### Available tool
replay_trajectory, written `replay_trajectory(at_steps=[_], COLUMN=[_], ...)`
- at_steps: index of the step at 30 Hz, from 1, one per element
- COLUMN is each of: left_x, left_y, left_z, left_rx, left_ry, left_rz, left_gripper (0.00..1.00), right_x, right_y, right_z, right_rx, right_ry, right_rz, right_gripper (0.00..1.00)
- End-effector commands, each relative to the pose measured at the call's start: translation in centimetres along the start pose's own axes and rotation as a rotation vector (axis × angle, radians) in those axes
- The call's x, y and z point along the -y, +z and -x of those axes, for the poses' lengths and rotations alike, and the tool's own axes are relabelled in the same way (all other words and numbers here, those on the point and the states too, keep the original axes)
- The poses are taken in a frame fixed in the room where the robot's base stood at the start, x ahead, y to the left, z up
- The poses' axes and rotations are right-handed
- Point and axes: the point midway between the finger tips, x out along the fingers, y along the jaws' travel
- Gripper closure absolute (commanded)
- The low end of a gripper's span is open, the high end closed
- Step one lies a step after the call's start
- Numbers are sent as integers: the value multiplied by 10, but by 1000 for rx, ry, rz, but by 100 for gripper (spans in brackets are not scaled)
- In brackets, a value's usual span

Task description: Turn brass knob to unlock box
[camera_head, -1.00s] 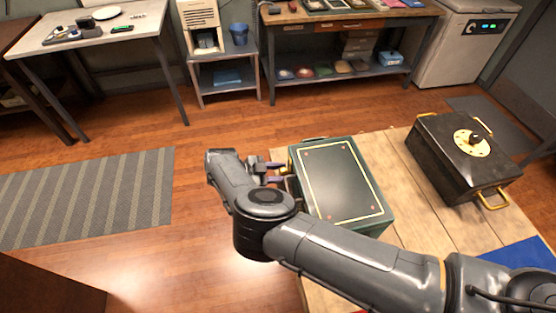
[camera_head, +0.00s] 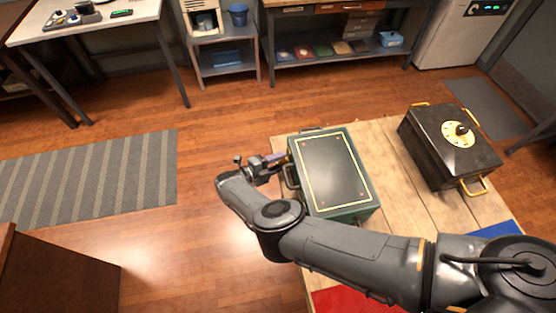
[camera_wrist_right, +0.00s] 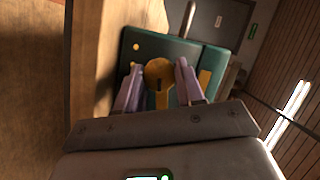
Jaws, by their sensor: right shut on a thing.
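The green box (camera_head: 372,197) with a dark, gold-lined top stands on the wooden table, near its left edge. In the right wrist view the box's green side (camera_wrist_right: 212,62) fills the middle, with a brass knob (camera_wrist_right: 158,72) on it. My right gripper (camera_head: 283,159) is at the box's left side. In the wrist view its two purple fingers (camera_wrist_right: 158,82) are on either side of the knob, shut on it. In the head view the knob is too small and covered to make out clearly. My left gripper is not in view.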

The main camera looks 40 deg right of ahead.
Motion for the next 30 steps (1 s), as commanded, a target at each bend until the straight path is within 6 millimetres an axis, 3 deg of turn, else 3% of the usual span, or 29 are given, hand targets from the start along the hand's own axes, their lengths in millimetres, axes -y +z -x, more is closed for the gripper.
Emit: replay_trajectory(at_steps=[9,25,26,30], left_x=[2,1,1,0], left_y=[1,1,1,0], left_z=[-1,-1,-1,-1], left_rx=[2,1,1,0], left_ry=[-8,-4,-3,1], left_rz=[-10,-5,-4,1], left_gripper=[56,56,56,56], right_x=[-2,-2,-2,-2], right_y=[0,0,0,0], right_z=[-1,-1,-1,-1], right_rx=[3,4,4,4], right_ry=[-44,-52,-52,-52], right_rz=[-104,-124,-124,-124], right_gripper=[93,93,61,40])
